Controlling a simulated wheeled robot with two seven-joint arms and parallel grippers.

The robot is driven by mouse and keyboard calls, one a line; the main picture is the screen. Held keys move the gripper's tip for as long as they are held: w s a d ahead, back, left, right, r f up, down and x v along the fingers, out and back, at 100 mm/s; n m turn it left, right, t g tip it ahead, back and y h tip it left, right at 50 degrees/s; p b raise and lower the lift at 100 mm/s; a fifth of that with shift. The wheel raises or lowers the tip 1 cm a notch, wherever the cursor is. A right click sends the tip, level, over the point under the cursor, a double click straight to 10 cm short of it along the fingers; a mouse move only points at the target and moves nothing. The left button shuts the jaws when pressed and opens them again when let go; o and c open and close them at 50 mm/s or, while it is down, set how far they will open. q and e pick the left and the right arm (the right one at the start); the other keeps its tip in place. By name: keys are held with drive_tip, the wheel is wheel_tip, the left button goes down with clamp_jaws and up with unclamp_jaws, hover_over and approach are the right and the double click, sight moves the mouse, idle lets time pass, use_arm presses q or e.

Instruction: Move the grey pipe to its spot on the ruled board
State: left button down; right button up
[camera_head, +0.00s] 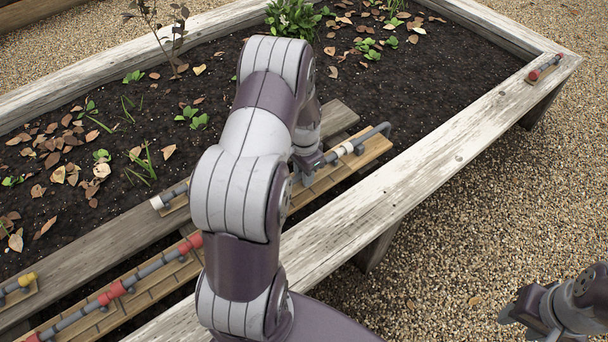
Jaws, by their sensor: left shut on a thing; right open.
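The ruled board (328,182) is a long wooden strip with dark cross lines, lying along the bed and partly hidden behind my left arm. My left gripper (310,178) is low over its right part and is shut on the grey pipe, which is mostly hidden by the fingers and arm. Just right of the fingers are a white collar (343,151) and a bent grey pipe end (376,134) above the board. I cannot tell whether the held pipe touches the board or joins these parts. My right gripper (512,308) is open and empty over the gravel at the lower right.
Grey pipes with red couplings (112,293) lie along the board's left part. A white-ended pipe (160,201) and a yellow-ended one (25,281) lie left. A red-ended piece (540,70) sits on the bed's far right corner. The wooden rim (425,165) borders dark soil with plants and leaves.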

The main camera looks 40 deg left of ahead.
use_arm(q)
drive_tip(key=c, duration=1)
unclamp_jaws()
drive_tip(key=shift+f, duration=0.1)
wheel_tip(320, 180, up, 13)
drive_tip(key=p, duration=0.6)
drive_tip(key=s+d+r+n, duration=0.1)
drive_tip(key=s+d+r, duration=0.1)
drive_tip(key=s+d, duration=0.3)
drive_tip(key=s+d+r+n+t, duration=0.1)
drive_tip(key=s+d+r, duration=0.2)
drive_tip(key=d, duration=0.3)
drive_tip(key=s+d+r+n, duration=0.1)
drive_tip(key=s+d+r, duration=0.1)
drive_tip(key=s+d, duration=0.3)
drive_tip(key=r+p, duration=2.2)
drive_tip(key=w+r+p, duration=0.1)
drive_tip(key=r+p, duration=1.1)
drive_tip(key=shift+w+d, duration=0.1)
drive_tip(key=shift+d, duration=0.15)
